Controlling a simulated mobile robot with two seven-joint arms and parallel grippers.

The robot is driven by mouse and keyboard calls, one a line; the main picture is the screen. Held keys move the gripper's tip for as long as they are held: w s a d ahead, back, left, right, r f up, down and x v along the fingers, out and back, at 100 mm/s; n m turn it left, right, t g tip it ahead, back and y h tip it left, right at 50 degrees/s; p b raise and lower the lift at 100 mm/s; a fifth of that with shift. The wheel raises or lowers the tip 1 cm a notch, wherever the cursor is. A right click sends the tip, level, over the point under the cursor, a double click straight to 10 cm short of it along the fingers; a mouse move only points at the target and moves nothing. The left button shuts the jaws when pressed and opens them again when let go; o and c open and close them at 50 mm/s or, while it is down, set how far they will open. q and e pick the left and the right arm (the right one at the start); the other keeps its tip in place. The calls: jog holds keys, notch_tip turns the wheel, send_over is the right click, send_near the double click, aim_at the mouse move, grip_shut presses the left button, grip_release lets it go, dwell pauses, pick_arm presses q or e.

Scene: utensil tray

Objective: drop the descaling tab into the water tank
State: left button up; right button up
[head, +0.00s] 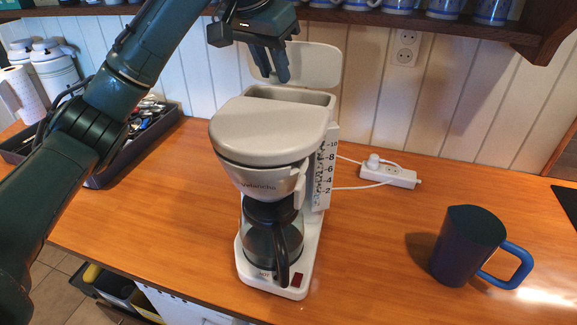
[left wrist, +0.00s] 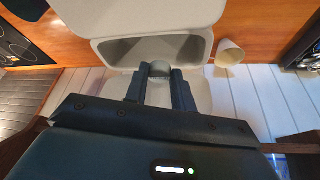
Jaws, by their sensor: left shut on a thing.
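The white coffee maker (head: 265,130) stands on the counter with its water tank (head: 318,97) open at the back and the tank's lid (head: 318,62) raised. My left gripper (head: 271,72) is above the tank's opening, pointing down. In the left wrist view, my left gripper (left wrist: 159,80) is shut on a small pale grey piece, the descaling tab (left wrist: 159,69), between its fingertips. The open tank (left wrist: 205,48) lies just beyond the fingertips there. The tab cannot be made out in the head view. My right gripper is out of view.
A dark blue jug (head: 466,245) stands at the right. A white power strip (head: 393,174) lies behind the machine. A utensil tray (head: 105,178) is at the left, and a shelf with cups overhangs the back. The left wrist view shows a pale cup (left wrist: 230,52) beside the tank.

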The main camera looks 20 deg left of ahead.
pick_arm(q)
jog(key=shift+f, duration=0.55)
jog(key=o, duration=1)
jog(key=v, duration=1.3)
jog(key=shift+s+a, duration=0.1)
jog(key=shift+s, duration=0.05)
